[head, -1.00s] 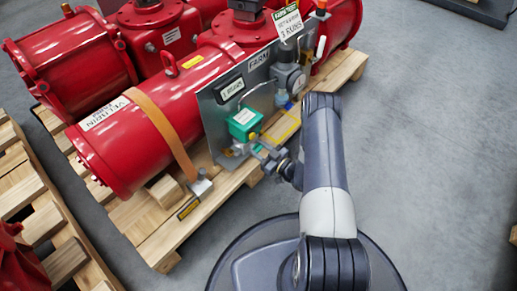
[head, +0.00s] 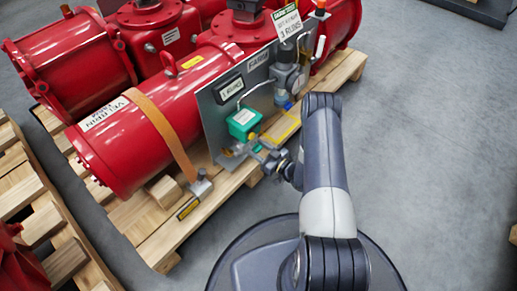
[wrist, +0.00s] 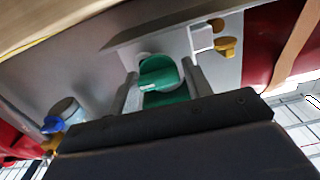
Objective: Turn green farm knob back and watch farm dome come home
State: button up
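The green knob (wrist: 160,74) shows in the wrist view as a rounded green piece with a small white mark. The two fingers of my gripper (wrist: 162,80) stand on either side of it, apart from each other. I cannot tell whether both press on it. In the head view my gripper (head: 270,160) is low at the front of the grey panel (head: 208,112), below the green box (head: 243,122); the knob is not clear there. The panel carries a FARM label (head: 258,60). I cannot clearly make out the farm dome.
A large red cylinder (head: 125,145) with an orange strap lies behind the panel on a wooden pallet (head: 165,228). Yellow fittings (wrist: 224,45) and a blue-capped fitting (wrist: 54,124) flank the knob in the wrist view. Grey floor (head: 430,150) is clear at the right.

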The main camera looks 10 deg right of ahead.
jog(key=p+v, duration=0.3)
jog(key=v, duration=0.7)
jog(key=shift+s+d, duration=0.2)
jog(key=shift+s, duration=0.15)
jog(key=shift+w, duration=0.1)
jog(key=b+x, duration=0.3)
jog(key=x, duration=0.7)
jog(key=shift+w+a, duration=0.25)
jog(key=shift+w, duration=0.05)
